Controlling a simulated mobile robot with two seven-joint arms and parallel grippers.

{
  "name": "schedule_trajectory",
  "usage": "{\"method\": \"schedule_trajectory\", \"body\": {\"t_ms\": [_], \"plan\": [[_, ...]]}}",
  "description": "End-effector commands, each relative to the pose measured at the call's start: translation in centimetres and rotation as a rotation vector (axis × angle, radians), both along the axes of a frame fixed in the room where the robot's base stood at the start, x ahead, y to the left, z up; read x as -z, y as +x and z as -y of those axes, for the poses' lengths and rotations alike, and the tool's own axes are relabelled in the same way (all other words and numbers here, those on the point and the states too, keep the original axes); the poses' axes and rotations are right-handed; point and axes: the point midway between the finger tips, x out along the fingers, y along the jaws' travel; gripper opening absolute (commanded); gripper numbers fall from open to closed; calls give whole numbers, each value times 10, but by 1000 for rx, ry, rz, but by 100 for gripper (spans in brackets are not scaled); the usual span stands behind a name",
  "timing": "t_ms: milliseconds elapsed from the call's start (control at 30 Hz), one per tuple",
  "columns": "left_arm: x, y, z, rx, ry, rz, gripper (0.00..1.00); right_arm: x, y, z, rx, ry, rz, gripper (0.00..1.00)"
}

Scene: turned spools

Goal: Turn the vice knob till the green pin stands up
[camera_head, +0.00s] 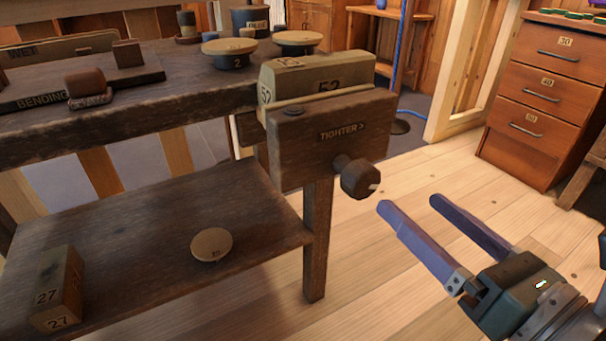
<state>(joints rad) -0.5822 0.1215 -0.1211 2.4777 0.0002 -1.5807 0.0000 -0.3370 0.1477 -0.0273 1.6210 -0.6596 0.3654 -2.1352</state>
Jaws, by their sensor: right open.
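The dark wooden vice knob (358,178) sticks out from the front face of the vice jaw (300,150), which carries a "TIGHTER >" label. A small pale mark or pin shows at the knob's right side, pointing right; I cannot make out any green on it. A block numbered 52 (318,76) sits at the vice top, behind the front jaw. My right gripper (409,204) is open and empty, its two bluish fingers pointing toward the knob, a little right of and below it in the picture, apart from it. My left gripper is not in view.
The workbench (190,105) carries a bending block (85,88) and round lidded pieces (229,50). Its lower shelf (150,235) holds a block numbered 27 (60,285) and a round disc (211,245). A drawer cabinet (545,85) stands right. The floor between is clear.

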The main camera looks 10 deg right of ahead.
Motion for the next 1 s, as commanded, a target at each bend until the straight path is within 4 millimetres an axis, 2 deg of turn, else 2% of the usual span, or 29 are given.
{"method": "schedule_trajectory", "body": {"t_ms": [33, 167, 267, 500, 700, 1000], "plan": [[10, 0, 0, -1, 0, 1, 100, 10, -1, -4, -27, -43, 27, 88], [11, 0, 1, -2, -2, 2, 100, 10, 3, -11, -58, -96, 63, 88], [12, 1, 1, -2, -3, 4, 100, 8, 15, -16, -60, -97, 67, 88], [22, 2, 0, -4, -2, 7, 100, 9, 59, -31, -58, -94, 66, 88], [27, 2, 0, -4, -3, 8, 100, 9, 83, -40, -57, -92, 63, 88], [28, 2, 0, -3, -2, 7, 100, 8, 90, -43, -56, -93, 61, 88]]}}
